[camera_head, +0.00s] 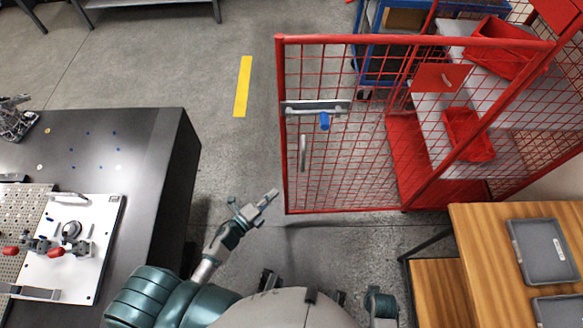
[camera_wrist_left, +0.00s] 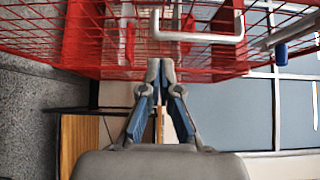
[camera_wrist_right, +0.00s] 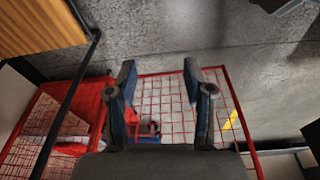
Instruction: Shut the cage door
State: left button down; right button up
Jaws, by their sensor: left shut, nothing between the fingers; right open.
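The cage door (camera_head: 345,150) is a red mesh panel in a red frame, standing out to the left of the cage and open. It carries a metal latch plate with a blue knob (camera_head: 325,121) and an upright pull handle (camera_head: 303,153). My left gripper (camera_head: 272,196) is shut and empty, just left of and below the door's lower left corner, apart from the handle in the head view. In the left wrist view its closed fingertips (camera_wrist_left: 160,66) point toward the door's mesh and pale handle (camera_wrist_left: 197,37). My right gripper (camera_wrist_right: 158,72) is open and empty, with the red mesh beyond it.
The cage (camera_head: 480,185) holds shelves with red bins (camera_head: 468,133). A dark table (camera_head: 150,150) with a fixture plate stands left. A wooden table (camera_head: 480,240) with grey trays (camera_head: 545,250) stands at right, close to the cage. Floor left of the door is clear, with a yellow strip (camera_head: 242,86).

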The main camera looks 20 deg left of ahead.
pick_arm(q)
send_near(297, 160)
jog(key=w+d, duration=0.2)
jog(key=d, duration=0.2)
jog(key=w, duration=0.3)
jog(key=shift+a+f+b, duration=0.2)
jog(key=shift+a+b, duration=0.1)
jog(key=shift+a, duration=0.05)
jog(key=shift+w+a, duration=0.1)
jog(key=shift+w, duration=0.2)
pick_arm(e)
notch_tip(297, 160, up, 2)
jog(key=shift+r, duration=0.2)
pick_arm(q)
jog(key=shift+w, duration=0.1)
pick_arm(e)
jog(key=shift+s+f, duration=0.1)
jog(key=shift+s, duration=0.05)
